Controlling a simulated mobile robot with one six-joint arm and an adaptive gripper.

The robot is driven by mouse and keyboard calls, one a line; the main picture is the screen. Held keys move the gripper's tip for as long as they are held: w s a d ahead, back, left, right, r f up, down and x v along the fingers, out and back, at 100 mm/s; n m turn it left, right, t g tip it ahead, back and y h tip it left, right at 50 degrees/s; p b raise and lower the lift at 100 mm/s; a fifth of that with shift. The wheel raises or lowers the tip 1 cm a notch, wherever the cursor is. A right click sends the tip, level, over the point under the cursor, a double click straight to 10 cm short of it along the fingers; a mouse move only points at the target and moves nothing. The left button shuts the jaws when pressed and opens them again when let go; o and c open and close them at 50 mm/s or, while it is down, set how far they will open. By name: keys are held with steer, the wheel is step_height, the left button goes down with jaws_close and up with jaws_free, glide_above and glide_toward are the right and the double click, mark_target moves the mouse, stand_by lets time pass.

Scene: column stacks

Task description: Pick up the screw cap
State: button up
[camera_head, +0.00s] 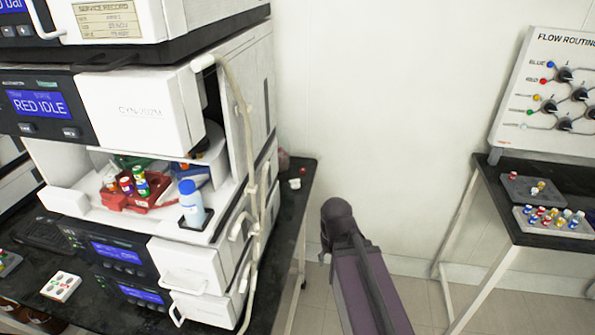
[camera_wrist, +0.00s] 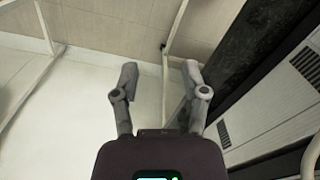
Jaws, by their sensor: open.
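A small whitish piece with a reddish mark, which may be the screw cap (camera_head: 295,183), lies on the dark bench right of the instrument stack in the head view. In the head view my arm stands right of the bench, and the fingers cannot be made out.
The instrument stack (camera_head: 200,250) with a pale hose (camera_head: 240,110) fills the left. A red tray (camera_head: 150,199) of vials and a blue-capped bottle (camera_head: 192,208) stand on its open shelf. At right, a dark table (camera_head: 510,226) holds vial racks. Floor between is clear.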

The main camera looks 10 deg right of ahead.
steer(key=shift+d, duration=0.45)
steer(key=shift+o, duration=1.2)
steer(key=shift+w, duration=0.1)
steer(key=n+t+y+b, duration=0.55)
steer(key=t+b, duration=0.65)
steer(key=b, duration=0.7)
glide_toward(303, 171)
steer(key=shift+m, duration=0.25)
steer(key=v, duration=0.4)
steer(key=shift+d+r, duration=0.3)
steer(key=shift+d, duration=0.1)
steer(key=shift+b+x, duration=1.75)
steer(key=shift+x, duration=2.55)
steer(key=shift+a, duration=0.1)
